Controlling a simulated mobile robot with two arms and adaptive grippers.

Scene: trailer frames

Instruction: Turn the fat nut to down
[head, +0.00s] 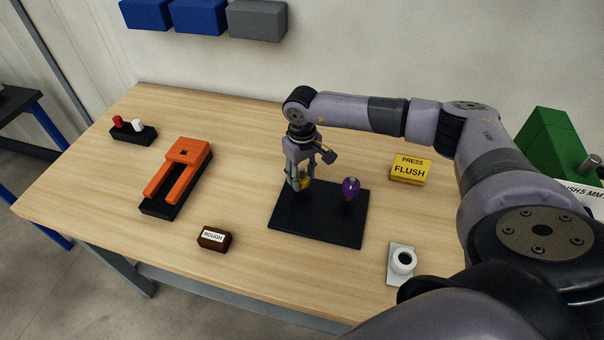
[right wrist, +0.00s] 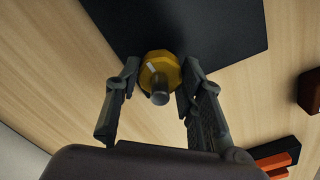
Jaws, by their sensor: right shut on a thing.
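A yellow nut (right wrist: 171,66) sits on a grey stud at the edge of a black board (head: 317,230). It carries a short pale mark, seen on its left part in the right wrist view. My right gripper (head: 299,185) points down over the board and is shut on the yellow nut, one finger on each side. In the head view the fingers hide most of this nut (head: 306,184). A purple nut (head: 350,187) stands on the same board to the right, apart from the gripper. My left gripper is not in view.
A yellow "PRESS FLUSH" block (head: 410,170) and a white round fitting on a plate (head: 402,262) lie right of the board. A brown "ROUGH" block (head: 213,239), an orange fork-shaped piece (head: 184,153) and a small black block with pegs (head: 134,136) lie left.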

